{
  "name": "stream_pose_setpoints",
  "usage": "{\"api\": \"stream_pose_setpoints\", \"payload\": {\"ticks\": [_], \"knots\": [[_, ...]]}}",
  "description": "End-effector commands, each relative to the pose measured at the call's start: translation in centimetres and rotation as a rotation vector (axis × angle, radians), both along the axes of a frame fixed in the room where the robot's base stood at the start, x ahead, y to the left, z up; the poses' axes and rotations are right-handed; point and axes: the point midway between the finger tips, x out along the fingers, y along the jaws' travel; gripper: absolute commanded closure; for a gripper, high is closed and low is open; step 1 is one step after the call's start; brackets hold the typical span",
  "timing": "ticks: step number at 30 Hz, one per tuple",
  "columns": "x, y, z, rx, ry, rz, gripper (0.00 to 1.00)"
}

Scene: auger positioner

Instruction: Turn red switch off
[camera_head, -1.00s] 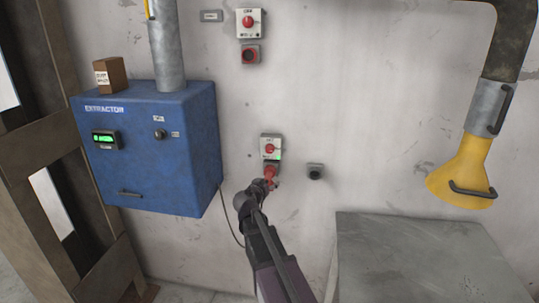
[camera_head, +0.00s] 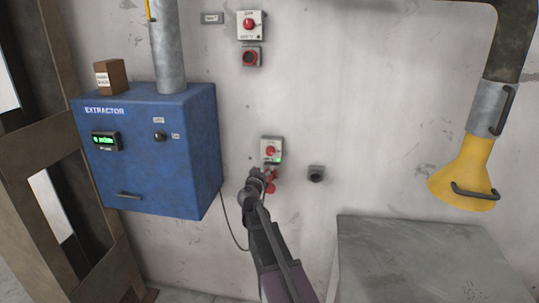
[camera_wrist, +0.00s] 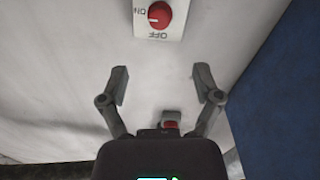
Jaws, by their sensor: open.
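A white switch plate with a round red knob (camera_head: 270,151) and a small green light is on the wall, right of the blue extractor box. My gripper (camera_head: 266,174) is just below it and partly covers a red part (camera_head: 270,187) under the plate. In the wrist view, a plate with a red knob (camera_wrist: 159,14) is at the top edge, beyond my fingertips. A white mark on the knob points left, toward the "ON" lettering; "OFF" is below the knob. My gripper (camera_wrist: 162,84) is open and empty there, its fingers apart from the knob.
A second red-knob switch (camera_head: 249,24) is higher on the wall, above a red-ringed button (camera_head: 250,56). The blue extractor box (camera_head: 150,155) is at left. A dark round fitting (camera_head: 316,174) is right of my gripper. A grey cabinet (camera_head: 430,260) and yellow hood (camera_head: 464,175) are at right.

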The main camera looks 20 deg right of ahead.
Motion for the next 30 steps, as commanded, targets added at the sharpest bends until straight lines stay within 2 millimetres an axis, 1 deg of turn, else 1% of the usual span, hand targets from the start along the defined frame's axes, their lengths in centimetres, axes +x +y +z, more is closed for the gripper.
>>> {"api": "stream_pose_setpoints", "payload": {"ticks": [8, 24, 30], "knots": [[2.0, -1.4, 0.0, 0.0, 0.001, -0.002, 0.18], [8.5, -6.2, 0.0, 0.0, 0.001, -0.002, 0.18], [10.2, -7.5, 0.0, 0.0, 0.001, -0.002, 0.18]]}}
